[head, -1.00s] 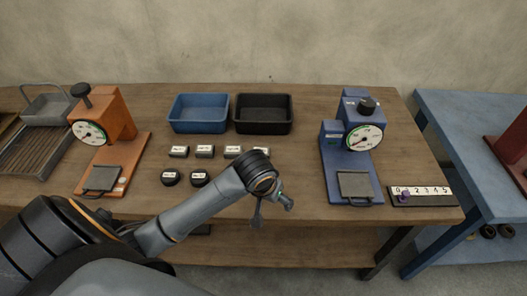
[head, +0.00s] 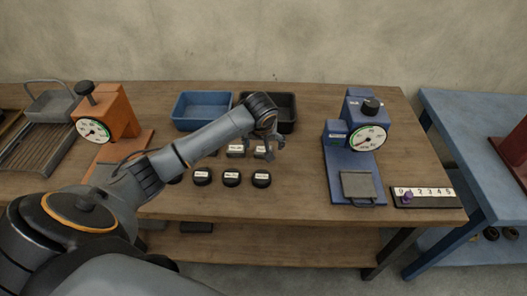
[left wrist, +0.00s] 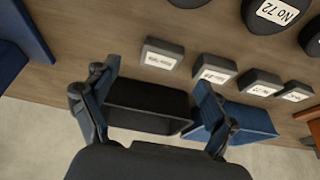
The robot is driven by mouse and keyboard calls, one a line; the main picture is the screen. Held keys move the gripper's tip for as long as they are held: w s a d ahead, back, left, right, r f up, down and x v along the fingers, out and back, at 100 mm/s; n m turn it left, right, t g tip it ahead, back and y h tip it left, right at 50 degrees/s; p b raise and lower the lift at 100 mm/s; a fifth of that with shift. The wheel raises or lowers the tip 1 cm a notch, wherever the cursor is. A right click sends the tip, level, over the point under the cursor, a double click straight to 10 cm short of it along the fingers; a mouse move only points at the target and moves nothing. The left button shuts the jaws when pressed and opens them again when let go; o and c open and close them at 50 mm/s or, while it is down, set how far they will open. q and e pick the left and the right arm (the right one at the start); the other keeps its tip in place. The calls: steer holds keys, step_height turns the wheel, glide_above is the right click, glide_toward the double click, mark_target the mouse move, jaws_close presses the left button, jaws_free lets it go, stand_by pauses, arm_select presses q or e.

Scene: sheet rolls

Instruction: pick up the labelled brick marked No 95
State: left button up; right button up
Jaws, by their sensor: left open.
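Small dark bricks with white labels stand in a row; the rightmost brick (head: 260,149) is partly behind my left gripper (head: 270,152), and another brick (head: 235,150) is left of it. In the left wrist view the row shows again; the nearest brick (left wrist: 163,54) lies just beyond and between the open fingers of my left gripper (left wrist: 157,78). More bricks (left wrist: 214,70) (left wrist: 260,83) follow to its right. The brick labels are too small or blurred to read, so I cannot tell which is No 95. My left gripper is empty, above the row. My right gripper is out of view.
Round dark pieces (head: 231,178) stand in front; one reads No 72 (left wrist: 275,12). A blue bin (head: 202,95) and black bin (head: 287,125) stand behind. A blue scale (head: 350,160) is at right, an orange scale (head: 115,110) at left.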

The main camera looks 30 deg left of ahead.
mark_target(264, 150)
arm_select(q)
steer(key=shift+w+a+p+x, duration=0.15)
steer(key=shift+p+x, duration=0.05)
steer(key=shift+x, duration=1.45)
steer(key=shift+w+a+p+x, duration=0.15)
steer(key=shift+a+p+x, duration=0.05)
steer(key=shift+x, duration=1.45)
steer(key=shift+r, duration=0.15)
steer(key=c, duration=1.3)
